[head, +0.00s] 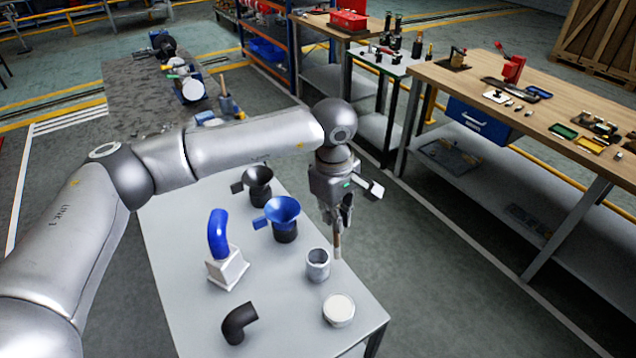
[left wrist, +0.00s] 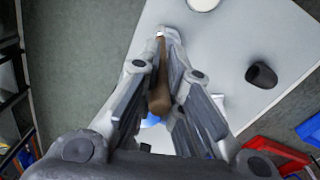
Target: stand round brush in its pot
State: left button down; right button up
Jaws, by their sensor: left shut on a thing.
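My left gripper (head: 340,212) is shut on the round brush (head: 337,243), which hangs down roughly upright below the fingers. In the left wrist view the brush's brown handle (left wrist: 160,92) lies between the two fingers (left wrist: 165,95). The pot (head: 318,264), a small grey open-topped cylinder, stands on the grey table just left of and nearer than the brush. The brush appears beside the pot and outside it, near the table's right edge. My right gripper is not in view.
The grey table (head: 190,290) also holds a white round tub (head: 339,309), a black elbow (head: 239,322), a blue hose on a white base (head: 219,237), a blue funnel (head: 283,212) and a black funnel (head: 258,180). A wooden bench (head: 470,88) stands right, across open floor.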

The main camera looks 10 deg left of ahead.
pick_arm(q)
jog(key=shift+n+g, duration=0.4)
jog(key=shift+n, duration=0.2)
jog(key=a+r, duration=0.1)
jog(key=w+a+r, duration=0.1)
jog(key=a+r, duration=0.2)
jog(key=shift+w, duration=0.4)
jog(key=shift+n, duration=0.3)
jog(key=shift+f+b, duration=2.1)
jog(key=shift+f, duration=0.4)
jog(key=shift+b, duration=0.5)
